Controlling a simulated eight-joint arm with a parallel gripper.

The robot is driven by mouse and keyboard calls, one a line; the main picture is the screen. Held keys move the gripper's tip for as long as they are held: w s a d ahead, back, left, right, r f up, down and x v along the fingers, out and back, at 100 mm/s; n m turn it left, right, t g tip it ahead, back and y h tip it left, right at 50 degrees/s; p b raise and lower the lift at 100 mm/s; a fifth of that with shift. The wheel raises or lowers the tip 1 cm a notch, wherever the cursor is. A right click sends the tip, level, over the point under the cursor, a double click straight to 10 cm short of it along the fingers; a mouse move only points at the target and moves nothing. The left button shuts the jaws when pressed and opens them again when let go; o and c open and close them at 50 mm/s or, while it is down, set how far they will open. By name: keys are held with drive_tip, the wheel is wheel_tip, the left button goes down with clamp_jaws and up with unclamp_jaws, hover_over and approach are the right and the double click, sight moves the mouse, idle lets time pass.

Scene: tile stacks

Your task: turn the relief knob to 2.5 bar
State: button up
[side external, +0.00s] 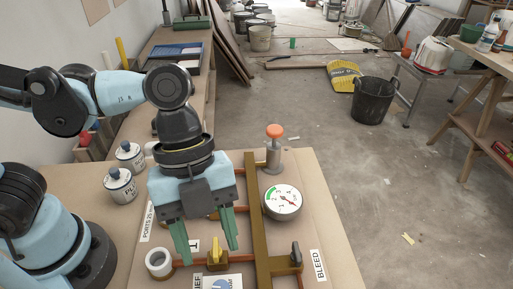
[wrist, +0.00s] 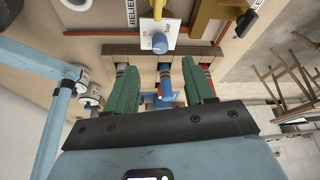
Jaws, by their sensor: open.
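The relief knob is a blue round knob (side external: 222,284) on a white scale plate, cut off at the bottom edge of the side view. In the wrist view the blue knob (wrist: 160,42) shows whole on its plate, beside the RELIEF label (wrist: 130,12); its setting is too small to read. My gripper (side external: 208,253) has two green fingers, open and empty, pointing down over the panel beyond the knob. In the wrist view my gripper (wrist: 160,68) shows the knob ahead of the gap between the fingers, apart from both. A round gauge (side external: 282,201) has a red needle.
A yellow valve handle (side external: 215,256) stands close to the fingers. A black handle (side external: 296,256) sits by the BLEED label (side external: 318,265). An orange-topped cylinder (side external: 274,148) rises behind the gauge. A white ring (side external: 158,263) and white cans (side external: 121,186) are at left.

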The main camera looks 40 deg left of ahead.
sight(219, 287)
drive_tip(key=shift+x, duration=3.85)
clamp_jaws()
drive_tip(key=shift+s+n, duration=0.1)
drive_tip(key=shift+n, duration=0.2)
drive_tip(key=n+t, duration=0.1)
drive_tip(key=n, duration=0.1)
drive_tip(key=n+t, duration=0.1)
drive_tip(key=n, duration=0.2)
drive_tip(key=shift+s+a, duration=0.1)
drive_tip(key=shift+s, duration=0.1)
drive_tip(key=n+t, duration=0.2)
drive_tip(key=n, duration=0.4)
drive_tip(key=shift+s, duration=0.1)
